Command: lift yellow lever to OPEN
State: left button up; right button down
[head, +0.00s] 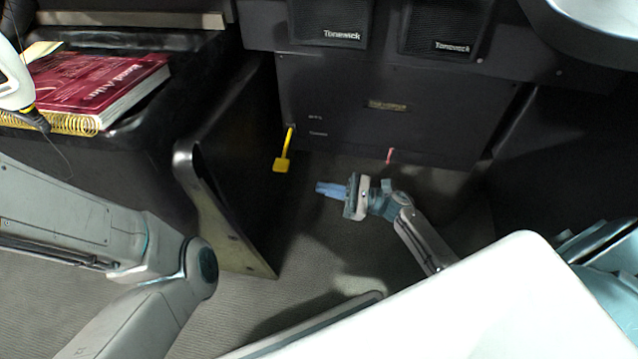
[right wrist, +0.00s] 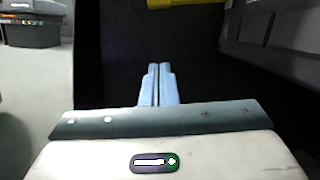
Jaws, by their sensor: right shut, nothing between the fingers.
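The yellow lever (head: 284,150) is on the front of the dark panel, its flat handle end hanging down. My right gripper (head: 320,188) is shut and empty, to the right of the lever handle and a little lower in the head view, with its blue fingers pointing left. A gap shows between fingertips and handle in that view. In the right wrist view, my shut fingers (right wrist: 160,68) point up the picture, and a yellow part (right wrist: 183,3), likely the lever, is cut off at the top edge. The small markings beside the lever are unreadable.
The dark panel (head: 400,110) carries two speakers above and a red tab (head: 389,155) low down. A black upright partition (head: 225,205) stands left of the lever. A red spiral-bound book (head: 85,85) lies on the black desk. Grey floor (head: 320,250) is open below the gripper.

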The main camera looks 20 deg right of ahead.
aim_at(285, 149)
jog(key=w+a+r+b, duration=0.2)
jog(key=w+a+r, duration=0.1)
jog(key=a+r, duration=0.3)
jog(key=shift+w+a, duration=0.2)
jog(key=shift+a, duration=0.45)
